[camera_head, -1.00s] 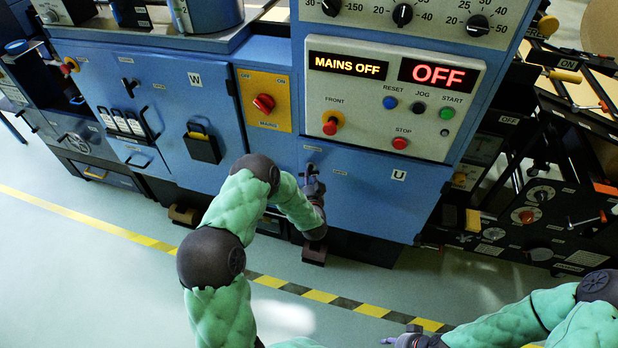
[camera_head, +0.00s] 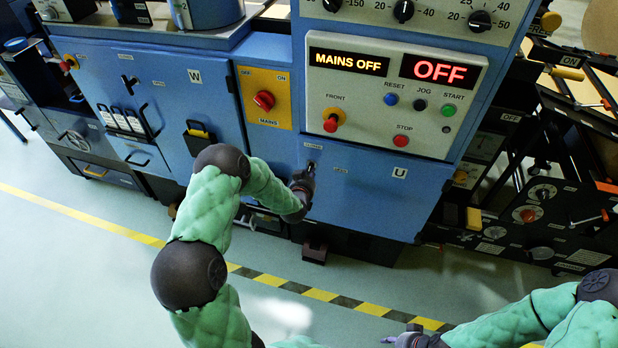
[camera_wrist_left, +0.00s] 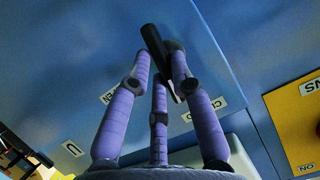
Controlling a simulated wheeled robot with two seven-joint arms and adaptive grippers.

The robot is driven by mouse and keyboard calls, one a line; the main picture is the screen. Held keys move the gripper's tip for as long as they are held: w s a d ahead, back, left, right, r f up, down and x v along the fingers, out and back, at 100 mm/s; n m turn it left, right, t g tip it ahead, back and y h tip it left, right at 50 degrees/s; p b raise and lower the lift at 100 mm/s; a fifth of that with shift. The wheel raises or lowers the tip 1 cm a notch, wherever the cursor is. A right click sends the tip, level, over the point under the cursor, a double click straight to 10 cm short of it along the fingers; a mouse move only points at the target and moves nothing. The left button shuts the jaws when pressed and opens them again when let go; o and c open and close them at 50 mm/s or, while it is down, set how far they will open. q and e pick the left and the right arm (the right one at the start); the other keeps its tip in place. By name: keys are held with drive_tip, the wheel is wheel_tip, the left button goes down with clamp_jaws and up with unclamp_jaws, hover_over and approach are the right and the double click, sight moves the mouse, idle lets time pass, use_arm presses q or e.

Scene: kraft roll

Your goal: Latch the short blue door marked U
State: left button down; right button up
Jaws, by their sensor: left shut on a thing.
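The short blue door marked U (camera_head: 365,205) is low on the machine, below the control panel, and looks flush with the front. Its black latch handle (camera_wrist_left: 158,45) stands between an OPEN label (camera_wrist_left: 110,90) and a label beginning CLO (camera_wrist_left: 204,108) in the left wrist view. My left gripper (camera_head: 308,178) is at the door's upper left corner, its purple fingers (camera_wrist_left: 160,75) shut around the handle. The fingers hide part of the handle and its pivot. My right gripper (camera_head: 408,340) is at the bottom edge, partly cut off and far from the door.
The panel (camera_head: 395,95) above reads MAINS OFF and OFF. A yellow mains plate (camera_head: 265,98) with a red knob is to the upper left, beside the blue door marked W (camera_head: 190,80). A brown block (camera_head: 314,252) sits on the floor below. The floor in front is open.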

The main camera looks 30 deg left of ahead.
use_arm(q)
drive_tip(key=shift+a+r+n+h+b, duration=0.2)
drive_tip(key=shift+n+h+b, duration=0.3)
drive_tip(key=shift+n, duration=0.2)
drive_tip(key=shift+w, duration=0.1)
drive_tip(key=c, duration=1.2)
unclamp_jaws()
drive_tip(key=shift+c, duration=0.2)
drive_tip(key=shift+o, duration=0.7)
drive_tip(key=shift+d+f, duration=0.1)
drive_tip(key=v, duration=1.2)
